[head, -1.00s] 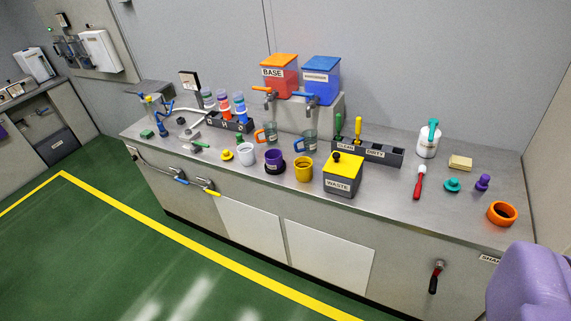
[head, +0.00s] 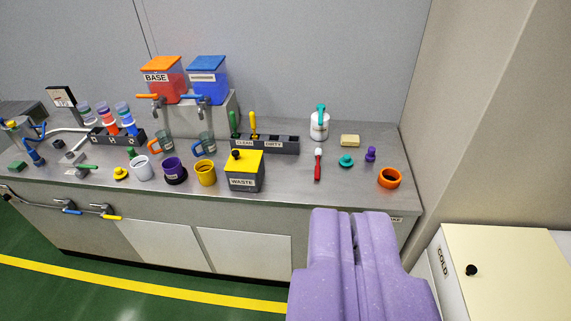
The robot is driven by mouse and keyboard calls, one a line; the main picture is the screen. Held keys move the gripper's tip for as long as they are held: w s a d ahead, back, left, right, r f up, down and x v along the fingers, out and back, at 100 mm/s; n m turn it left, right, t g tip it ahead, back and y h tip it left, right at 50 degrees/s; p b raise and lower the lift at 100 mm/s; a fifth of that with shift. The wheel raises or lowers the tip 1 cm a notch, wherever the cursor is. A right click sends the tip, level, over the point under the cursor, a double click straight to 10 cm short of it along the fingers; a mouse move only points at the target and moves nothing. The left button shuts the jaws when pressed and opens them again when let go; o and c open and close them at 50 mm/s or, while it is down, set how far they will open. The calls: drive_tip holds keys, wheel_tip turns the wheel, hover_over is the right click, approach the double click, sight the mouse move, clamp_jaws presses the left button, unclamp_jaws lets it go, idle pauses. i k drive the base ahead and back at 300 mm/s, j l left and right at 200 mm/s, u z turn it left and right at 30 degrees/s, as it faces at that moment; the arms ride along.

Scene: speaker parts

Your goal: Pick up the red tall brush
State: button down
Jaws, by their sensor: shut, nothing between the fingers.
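The red tall brush (head: 318,166) lies flat on the grey counter, its red handle toward the front edge and its pale end toward the wall. It is right of the clean/dirty rack and left of the small teal piece. My gripper (head: 352,214) is purple, shut and empty. It is in the foreground at the lower middle, in front of the counter and apart from the brush. Nothing hides the brush.
Near the brush are a white bottle with a teal top (head: 319,125), a sponge (head: 350,141), a teal piece (head: 346,161), a purple piece (head: 371,154) and an orange ring (head: 389,178). The waste bin (head: 244,170) stands to the left. A cream COLD box (head: 505,270) is at lower right.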

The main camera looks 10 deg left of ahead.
sight(319, 151)
drive_tip(key=i+j, duration=0.15)
drive_tip(key=i, duration=0.4)
drive_tip(key=i+j, duration=0.15)
drive_tip(key=i, duration=0.35)
drive_tip(key=i+j, duration=0.15)
drive_tip(key=i, duration=0.4)
drive_tip(key=i+j, duration=0.15)
drive_tip(key=i, duration=0.4)
drive_tip(key=i+j, duration=0.15)
drive_tip(key=i, duration=0.4)
drive_tip(key=l+z, duration=0.05)
